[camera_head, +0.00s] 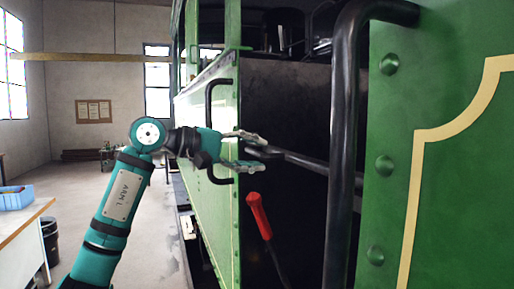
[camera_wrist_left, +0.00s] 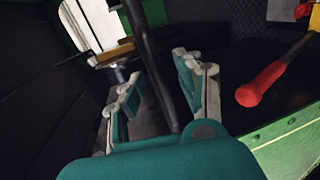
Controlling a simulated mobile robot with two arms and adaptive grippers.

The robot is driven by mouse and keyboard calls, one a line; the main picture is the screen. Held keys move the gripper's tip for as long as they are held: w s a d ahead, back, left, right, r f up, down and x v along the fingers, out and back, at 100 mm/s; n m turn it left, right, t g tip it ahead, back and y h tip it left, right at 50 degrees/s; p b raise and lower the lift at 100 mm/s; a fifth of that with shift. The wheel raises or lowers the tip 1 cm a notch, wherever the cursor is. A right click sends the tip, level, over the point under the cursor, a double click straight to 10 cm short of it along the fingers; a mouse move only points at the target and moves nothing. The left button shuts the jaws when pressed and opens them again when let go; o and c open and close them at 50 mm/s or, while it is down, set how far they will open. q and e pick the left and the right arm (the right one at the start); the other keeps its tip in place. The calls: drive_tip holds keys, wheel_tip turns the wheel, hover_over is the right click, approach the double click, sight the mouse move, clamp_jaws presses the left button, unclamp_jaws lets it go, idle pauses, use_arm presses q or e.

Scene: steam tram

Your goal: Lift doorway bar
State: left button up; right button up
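The doorway bar (camera_head: 300,160) is a dark rod across the tram's doorway, running from the left post towards the black upright handrail. In the left wrist view the bar (camera_wrist_left: 158,70) passes between my fingers, nearer the right one. My left gripper (camera_head: 254,152) is at the bar's left end, one finger above and one below. In the left wrist view the left gripper (camera_wrist_left: 162,98) is open, with a gap on the bar's left side. Whether the right finger touches the bar, I cannot tell. My right gripper is not in view.
A red-handled lever (camera_head: 260,215) stands in the doorway just below the bar; its red grip (camera_wrist_left: 268,85) also shows in the left wrist view. A black upright handrail (camera_head: 343,130) is in the right foreground. A blue crate (camera_head: 16,198) sits on a bench at left.

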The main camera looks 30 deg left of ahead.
use_arm(q)
drive_tip(key=shift+w+d+f, duration=0.1)
drive_tip(key=shift+w+d, duration=0.25)
drive_tip(key=c, duration=0.7)
clamp_jaws()
drive_tip(key=shift+w, duration=0.1)
